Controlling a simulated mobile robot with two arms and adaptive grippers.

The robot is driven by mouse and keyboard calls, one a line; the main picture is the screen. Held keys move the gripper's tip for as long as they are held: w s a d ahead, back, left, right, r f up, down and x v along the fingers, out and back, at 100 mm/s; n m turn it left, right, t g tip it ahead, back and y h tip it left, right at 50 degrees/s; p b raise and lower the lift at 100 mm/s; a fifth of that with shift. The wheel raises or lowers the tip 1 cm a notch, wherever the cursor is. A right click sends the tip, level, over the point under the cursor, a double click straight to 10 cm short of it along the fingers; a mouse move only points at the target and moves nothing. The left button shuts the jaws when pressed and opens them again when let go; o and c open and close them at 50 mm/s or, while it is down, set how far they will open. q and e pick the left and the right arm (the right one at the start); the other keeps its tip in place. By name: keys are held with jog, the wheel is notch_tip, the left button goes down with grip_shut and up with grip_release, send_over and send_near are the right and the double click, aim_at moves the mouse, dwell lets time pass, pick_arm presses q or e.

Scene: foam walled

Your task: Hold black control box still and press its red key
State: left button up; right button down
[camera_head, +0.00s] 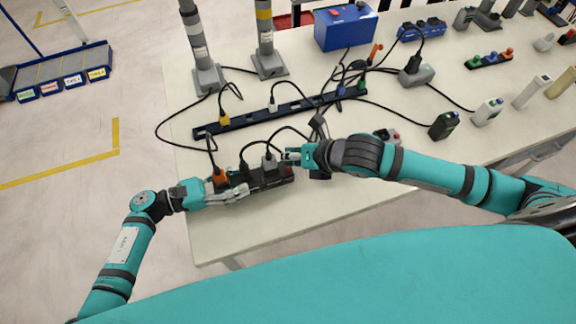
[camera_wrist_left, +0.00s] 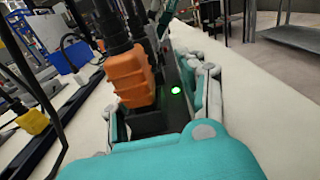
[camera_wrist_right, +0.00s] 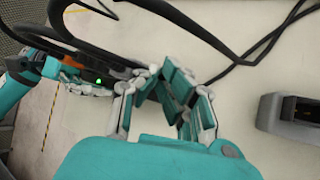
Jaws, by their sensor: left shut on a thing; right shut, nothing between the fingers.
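The black control box (camera_head: 265,179) is a long black block on the near left part of the table, with an orange plug (camera_head: 219,175) and other plugs in its top. Its green light (camera_wrist_left: 176,90) is lit in the left wrist view and also shows in the right wrist view (camera_wrist_right: 98,81). My left gripper (camera_head: 226,191) is shut on the box's left end. My right gripper (camera_head: 291,155) is shut and empty, just above and beside the box's right end.
A long dark socket strip (camera_head: 290,108) with cables lies behind the box. Two grey posts (camera_head: 208,78) stand beyond it. A blue box (camera_head: 345,27) is at the back. Several small devices, including a black one (camera_head: 443,125), stand to the right. The table front is clear.

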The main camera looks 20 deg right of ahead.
aim_at(290, 168)
jog(key=shift+f, duration=0.4)
jog(key=shift+f, duration=0.45)
dwell(0.7)
jog(key=shift+r, duration=0.9)
pick_arm(q)
grip_shut()
pick_arm(e)
notch_tip(290, 168, up, 5)
dwell(0.6)
pick_arm(q)
jog(key=o, duration=1.4)
grip_release()
